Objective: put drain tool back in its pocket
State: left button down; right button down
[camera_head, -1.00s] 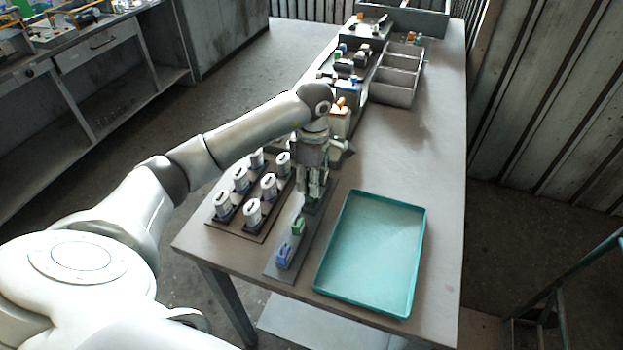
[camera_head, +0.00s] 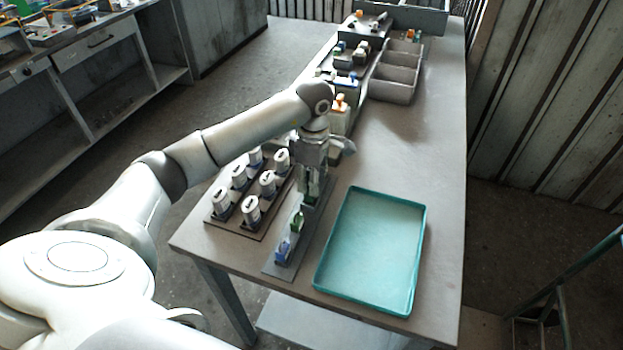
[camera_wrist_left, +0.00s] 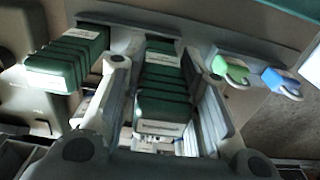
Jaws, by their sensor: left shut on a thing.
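My left gripper (camera_head: 312,198) is at the far end of the narrow grey rack (camera_head: 278,270), pointing down. In the left wrist view its fingers (camera_wrist_left: 160,110) are shut on a dark green ribbed tool (camera_wrist_left: 163,90), which I take to be the drain tool. The tool is over or at the rack strip; I cannot tell whether its end is inside a pocket. A second dark green ribbed piece (camera_wrist_left: 68,60) stands beside it. A green piece (camera_head: 297,222) and a blue piece (camera_head: 283,250) stand in the rack's near part. My right gripper is out of view.
A teal tray (camera_head: 420,250), empty, lies right of the rack. A dark board with several white-grey canisters (camera_head: 250,208) lies to the left. Grey bins (camera_head: 393,90) and small parts stand farther back. The table's right side is clear.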

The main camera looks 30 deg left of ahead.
pick_arm(q)
jog(key=shift+f+b, duration=0.5)
jog(key=shift+f, duration=0.05)
dwell(0.5)
jog(key=shift+f+b, duration=0.6)
jog(key=shift+f, duration=0.1)
jog(key=c, duration=1)
grip_release()
notch_tip(320, 180, up, 12)
jog(key=shift+d+r, duration=0.1)
jog(key=shift+d, duration=0.05)
